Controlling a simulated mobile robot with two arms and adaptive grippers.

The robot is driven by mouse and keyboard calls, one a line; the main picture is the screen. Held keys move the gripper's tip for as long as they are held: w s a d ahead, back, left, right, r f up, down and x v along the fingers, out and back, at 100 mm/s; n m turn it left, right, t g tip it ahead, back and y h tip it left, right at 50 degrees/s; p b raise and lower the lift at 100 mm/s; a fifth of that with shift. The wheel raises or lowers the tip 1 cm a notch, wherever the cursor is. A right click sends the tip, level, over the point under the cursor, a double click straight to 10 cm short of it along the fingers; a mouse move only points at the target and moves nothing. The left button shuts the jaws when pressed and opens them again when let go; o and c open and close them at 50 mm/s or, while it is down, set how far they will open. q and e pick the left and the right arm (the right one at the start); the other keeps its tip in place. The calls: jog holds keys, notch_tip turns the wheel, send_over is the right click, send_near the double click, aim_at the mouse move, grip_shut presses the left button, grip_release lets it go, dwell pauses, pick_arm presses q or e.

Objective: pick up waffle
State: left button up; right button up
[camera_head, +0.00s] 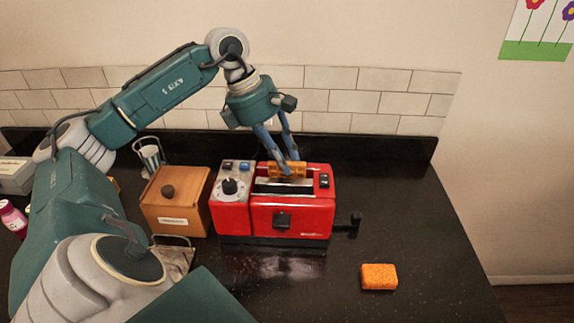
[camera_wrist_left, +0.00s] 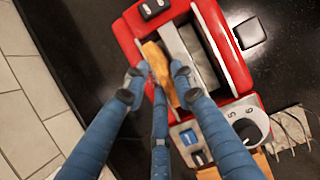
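An orange-brown waffle (camera_head: 287,169) stands partly out of the rear slot of the red toaster (camera_head: 291,213). It also shows in the left wrist view (camera_wrist_left: 158,58). My left gripper (camera_head: 290,157) reaches down from above, with its blue fingertips at the waffle's top. In the left wrist view its fingertips (camera_wrist_left: 157,73) are spread to either side of the waffle, with a small gap visible on one side, so it looks open. The front slot shows dark and empty. My right gripper is not in view.
A wooden box (camera_head: 176,202) with a round knob stands left of the toaster. An orange sponge-like block (camera_head: 379,277) lies on the black counter (camera_head: 425,230) at front right. A tiled wall (camera_head: 380,102) is behind. The right of the counter is mostly clear.

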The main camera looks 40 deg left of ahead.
pick_arm(q)
jog(key=shift+f, duration=0.15)
jog(key=c, duration=0.5)
jog(key=shift+c, duration=0.2)
